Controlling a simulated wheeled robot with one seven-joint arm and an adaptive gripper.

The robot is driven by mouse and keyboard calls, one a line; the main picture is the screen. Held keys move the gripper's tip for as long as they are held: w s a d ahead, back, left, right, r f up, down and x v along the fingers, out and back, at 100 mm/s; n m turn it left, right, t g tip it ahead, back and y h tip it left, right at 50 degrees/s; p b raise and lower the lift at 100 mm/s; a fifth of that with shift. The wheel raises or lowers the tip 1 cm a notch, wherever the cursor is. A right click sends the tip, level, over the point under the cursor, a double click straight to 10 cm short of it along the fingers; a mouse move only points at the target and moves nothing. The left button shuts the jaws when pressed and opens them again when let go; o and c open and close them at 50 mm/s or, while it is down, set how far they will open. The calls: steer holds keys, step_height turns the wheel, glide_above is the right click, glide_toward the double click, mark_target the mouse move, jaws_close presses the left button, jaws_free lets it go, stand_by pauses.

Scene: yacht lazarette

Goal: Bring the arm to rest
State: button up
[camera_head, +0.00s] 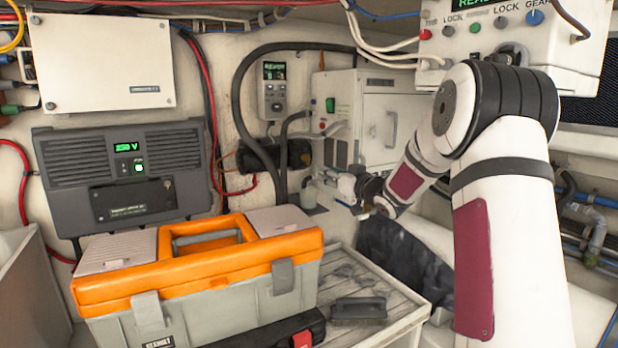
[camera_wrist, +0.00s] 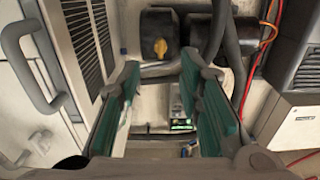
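My arm reaches in from the right in the head view and bends down to the left. My gripper (camera_head: 352,200) is small there, in front of the white cabinet (camera_head: 385,122) and above the back of the slatted bench top. In the wrist view my gripper (camera_wrist: 162,105) shows two green-padded fingers standing well apart. Nothing is between the pads; the wall and a small lit panel (camera_wrist: 180,124) show through the gap. The gripper is open and holds nothing.
An orange and grey toolbox (camera_head: 200,270) stands on the slatted bench top (camera_head: 392,292), beside a dark brush-like block (camera_head: 358,308). A grey power unit (camera_head: 125,170) and a white box (camera_head: 100,62) hang on the wall. A control box (camera_head: 510,35) is above my arm. Hoses run along the wall.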

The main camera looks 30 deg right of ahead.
steer(key=s+a+r+m+g+h, duration=0.1)
steer(key=s+a+r+g+h, duration=0.15)
steer(key=s+a, duration=0.45)
steer(key=s+a+r+g+h, duration=0.2)
steer(key=s+a+g, duration=0.1)
steer(key=s+a, duration=0.35)
steer(key=s+a+f+g+y, duration=0.1)
steer(key=s+a, duration=0.4)
steer(key=s, duration=0.5)
steer(key=s+a+f+g+y, duration=0.1)
steer(key=s+a+f+g, duration=0.2)
steer(key=s, duration=0.6)
steer(key=s+a+f+g+y, duration=0.2)
steer(key=s+a+f, duration=0.3)
steer(key=s, duration=0.5)
steer(key=shift+s+a+n+g+b, duration=0.3)
steer(key=shift+a+n+g, duration=0.15)
steer(key=shift+a, duration=0.35)
steer(key=shift+r, duration=0.1)
